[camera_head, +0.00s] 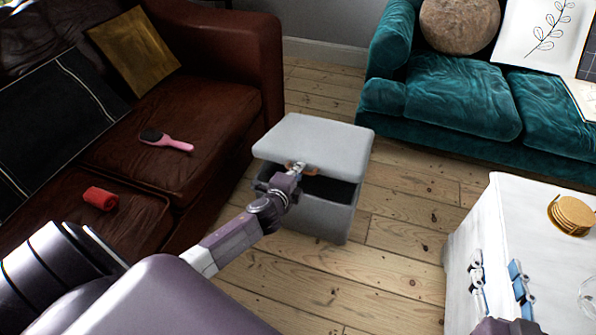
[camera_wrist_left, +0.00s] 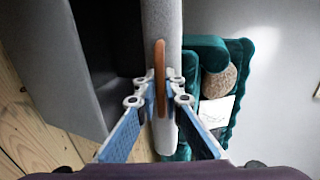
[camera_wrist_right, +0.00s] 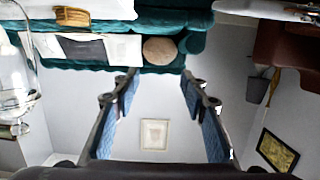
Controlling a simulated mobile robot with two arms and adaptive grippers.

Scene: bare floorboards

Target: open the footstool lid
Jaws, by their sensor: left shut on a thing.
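The grey footstool (camera_head: 318,220) stands on the floorboards between the two sofas. Its lid (camera_head: 318,140) is raised at the front, tilted, and a dark gap shows between lid and box. My left gripper (camera_head: 297,170) is at the lid's front edge. In the left wrist view, my left gripper (camera_wrist_left: 160,88) is shut on the brown tab (camera_wrist_left: 159,62) of the lid, with the dark inside of the box to the left. My right gripper (camera_head: 500,290) is open and empty, over the white table; the right wrist view shows its fingers (camera_wrist_right: 160,85) wide apart.
A brown leather sofa (camera_head: 220,100) stands close at the left, with a pink hairbrush (camera_head: 165,141) and a red rolled cloth (camera_head: 100,198) on it. A teal sofa (camera_head: 460,105) is at the back right. A white table (camera_head: 500,215) with gold coasters (camera_head: 571,214) stands right. Floor between is clear.

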